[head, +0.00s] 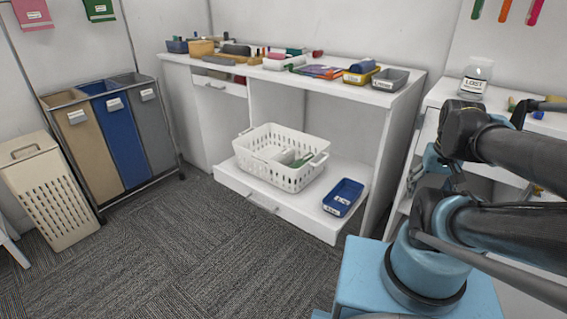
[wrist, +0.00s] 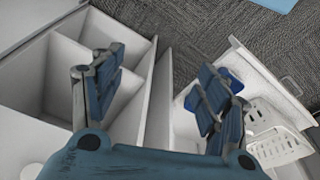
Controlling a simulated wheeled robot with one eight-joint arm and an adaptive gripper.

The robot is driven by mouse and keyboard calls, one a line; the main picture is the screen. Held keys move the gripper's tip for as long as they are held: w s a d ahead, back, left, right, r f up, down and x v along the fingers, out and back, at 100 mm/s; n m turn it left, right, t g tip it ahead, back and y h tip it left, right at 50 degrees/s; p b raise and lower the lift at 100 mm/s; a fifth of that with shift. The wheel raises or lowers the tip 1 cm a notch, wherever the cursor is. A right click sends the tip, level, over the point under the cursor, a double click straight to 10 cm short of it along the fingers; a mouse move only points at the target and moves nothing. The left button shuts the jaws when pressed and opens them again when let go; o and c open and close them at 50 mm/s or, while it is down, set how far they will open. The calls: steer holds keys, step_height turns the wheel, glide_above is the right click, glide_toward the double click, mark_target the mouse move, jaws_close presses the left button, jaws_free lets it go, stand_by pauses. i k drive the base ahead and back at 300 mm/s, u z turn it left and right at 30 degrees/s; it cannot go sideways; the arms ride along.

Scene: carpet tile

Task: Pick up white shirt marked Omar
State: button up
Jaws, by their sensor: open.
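No shirt with a readable "Omar" mark shows in either view. A white perforated basket (head: 283,172) stands on the low shelf; pale and green contents show inside it, too small to tell what they are. A white rolled item (head: 284,63) lies on the counter top, and I cannot tell whether it is a shirt. My gripper (wrist: 160,88) shows in the wrist view with its two blue fingers wide apart and nothing between them. It is above the furniture, with the white basket (wrist: 278,145) off to its right. The gripper fingers cannot be made out in the head view.
A blue tray (head: 343,197) sits right of the basket on the low shelf. The counter top (head: 347,92) carries several small items and bins. A three-part hamper (head: 122,135) and a beige basket (head: 48,190) stand left. Carpet (head: 190,250) in front is clear.

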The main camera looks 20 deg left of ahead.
mark_target(286, 157)
steer(key=u, duration=0.85)
steer(key=k, duration=0.4)
steer(key=z, duration=0.05)
steer(key=i, duration=0.9)
